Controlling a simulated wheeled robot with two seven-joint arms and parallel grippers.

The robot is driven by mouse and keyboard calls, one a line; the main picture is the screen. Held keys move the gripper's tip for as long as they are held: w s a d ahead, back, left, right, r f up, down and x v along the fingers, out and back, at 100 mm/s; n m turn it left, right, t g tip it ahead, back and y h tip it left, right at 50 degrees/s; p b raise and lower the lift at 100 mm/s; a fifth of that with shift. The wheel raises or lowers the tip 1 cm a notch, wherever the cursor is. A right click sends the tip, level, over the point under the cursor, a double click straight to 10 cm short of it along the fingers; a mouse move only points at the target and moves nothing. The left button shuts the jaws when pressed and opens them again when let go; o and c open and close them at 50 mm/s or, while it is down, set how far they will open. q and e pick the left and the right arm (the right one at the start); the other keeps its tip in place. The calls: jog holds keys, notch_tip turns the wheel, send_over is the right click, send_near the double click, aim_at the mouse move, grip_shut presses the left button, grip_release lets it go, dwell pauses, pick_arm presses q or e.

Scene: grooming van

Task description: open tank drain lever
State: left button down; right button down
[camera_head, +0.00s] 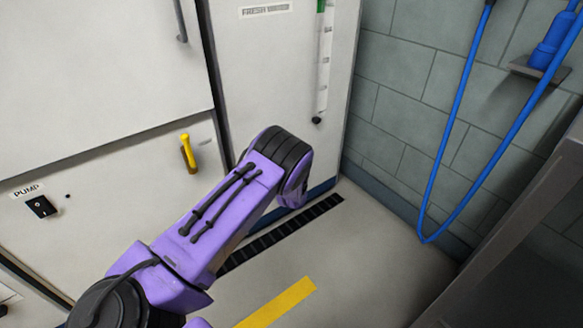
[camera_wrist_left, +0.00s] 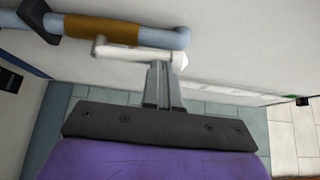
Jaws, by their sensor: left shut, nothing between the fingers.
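In the left wrist view, a pale lever-like bar (camera_wrist_left: 128,51) runs sideways beside a blue-grey pipe (camera_wrist_left: 165,38) with an orange-brown band (camera_wrist_left: 100,28). My left gripper (camera_wrist_left: 161,66) is shut and empty, its fingertips at the bar's right part. I cannot tell whether they touch it. In the head view my purple left arm reaches to the foot of the fresh water cabinet (camera_head: 275,70); its gripper, the bar and the pipe are hidden there. No drain label shows. My right gripper is in neither view.
A yellow handle (camera_head: 188,152) and a pump switch (camera_head: 41,207) are on the left cabinet front. A level gauge (camera_head: 323,70) is on the fresh water cabinet. A blue hose (camera_head: 447,135) hangs at the right wall. A dark floor grate (camera_head: 300,220) lies beside my arm.

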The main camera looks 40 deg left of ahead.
pick_arm(q)
jog(key=shift+a+r, duration=0.2)
jog(key=shift+a, duration=0.1)
